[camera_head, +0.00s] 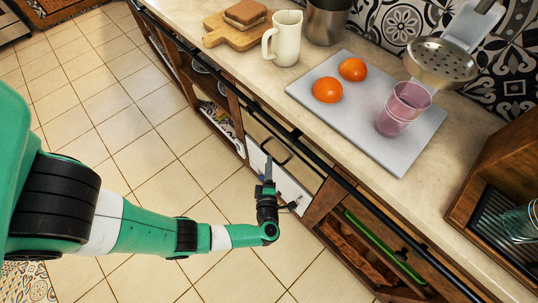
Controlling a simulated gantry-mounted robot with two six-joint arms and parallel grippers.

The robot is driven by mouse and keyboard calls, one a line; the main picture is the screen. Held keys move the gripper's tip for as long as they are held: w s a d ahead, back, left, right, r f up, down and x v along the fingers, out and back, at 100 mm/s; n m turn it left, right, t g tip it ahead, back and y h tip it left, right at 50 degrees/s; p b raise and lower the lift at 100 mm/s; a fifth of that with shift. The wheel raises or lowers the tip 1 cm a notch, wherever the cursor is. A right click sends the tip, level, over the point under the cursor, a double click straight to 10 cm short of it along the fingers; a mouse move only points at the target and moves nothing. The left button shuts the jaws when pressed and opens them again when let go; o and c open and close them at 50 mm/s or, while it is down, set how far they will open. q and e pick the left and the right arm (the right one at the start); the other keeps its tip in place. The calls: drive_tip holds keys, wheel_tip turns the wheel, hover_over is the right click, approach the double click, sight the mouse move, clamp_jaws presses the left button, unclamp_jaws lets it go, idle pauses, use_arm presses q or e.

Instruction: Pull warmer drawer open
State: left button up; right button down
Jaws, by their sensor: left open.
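The warmer drawer appears to be the pale front (285,140) under the counter edge, with a dark curved handle (276,153). It looks flush with the cabinets beside it. My left gripper (281,186) is open in front of a white panel (292,188) just below that front. One finger points up towards the handle and the other points to the right. The gripper looks empty, and I cannot tell whether a finger touches the handle or the panel. My right gripper is not in view.
A long black rail (330,170) runs along the counter front. On the counter are a grey board (330,115) with oranges (327,90) and pink cups (391,120), a white pitcher (286,40) and a wooden board (240,38). The tiled floor (130,120) is clear.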

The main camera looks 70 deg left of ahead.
use_arm(q)
drive_tip(key=b+x, duration=0.1)
drive_tip(key=x, duration=0.4)
drive_tip(key=shift+w, duration=0.15)
drive_tip(key=shift+d, duration=0.1)
clamp_jaws()
idle(1.1)
